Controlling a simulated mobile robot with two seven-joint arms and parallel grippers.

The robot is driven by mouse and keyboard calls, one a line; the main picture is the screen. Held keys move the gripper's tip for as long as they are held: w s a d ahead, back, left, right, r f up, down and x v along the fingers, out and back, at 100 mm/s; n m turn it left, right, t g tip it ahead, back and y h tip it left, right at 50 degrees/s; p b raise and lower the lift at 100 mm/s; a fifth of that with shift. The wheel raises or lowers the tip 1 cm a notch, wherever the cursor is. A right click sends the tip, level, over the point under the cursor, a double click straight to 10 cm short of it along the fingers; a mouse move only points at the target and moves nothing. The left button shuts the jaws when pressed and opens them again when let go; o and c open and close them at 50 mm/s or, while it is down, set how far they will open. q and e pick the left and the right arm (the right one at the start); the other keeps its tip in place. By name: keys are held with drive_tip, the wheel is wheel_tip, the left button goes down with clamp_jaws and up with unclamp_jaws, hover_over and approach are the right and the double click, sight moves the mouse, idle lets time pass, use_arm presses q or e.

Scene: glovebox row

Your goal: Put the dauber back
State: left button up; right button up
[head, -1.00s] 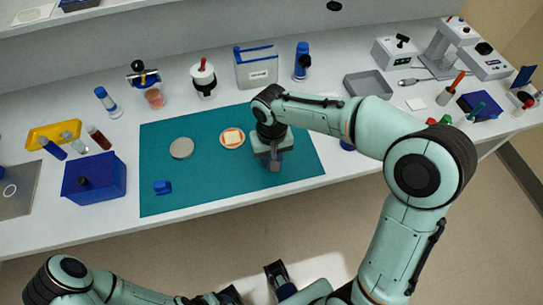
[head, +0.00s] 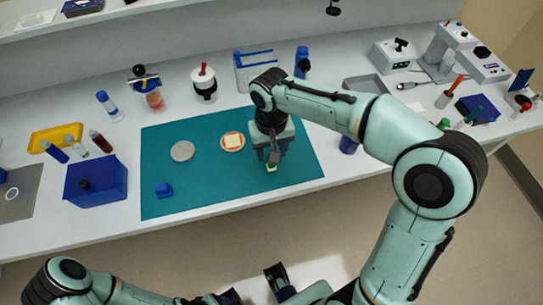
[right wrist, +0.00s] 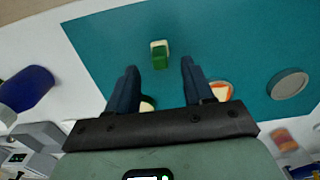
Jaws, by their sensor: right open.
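A small green block with a cream pad (right wrist: 160,53), which looks like the dauber, is on the teal mat (right wrist: 105,38). In the head view only a bit of this dauber (head: 271,168) shows below my right gripper (head: 269,157). In the right wrist view my right gripper (right wrist: 158,82) is open and empty. The dauber appears beyond its fingertips, between their lines and apart from both. At the bottom of the head view part of my left arm shows; I cannot make out its jaws.
The mat also holds a grey round lid (head: 182,151), a dish with orange and cream contents (head: 232,142) and a small blue block (head: 163,189). A dark blue cup (head: 348,145) stands right of the mat. A blue box (head: 95,184) stands left.

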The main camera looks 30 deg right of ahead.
wheel_tip(320, 180, up, 7)
drive_tip(key=p, duration=0.1)
drive_tip(key=shift+f, duration=0.2)
idle(0.5)
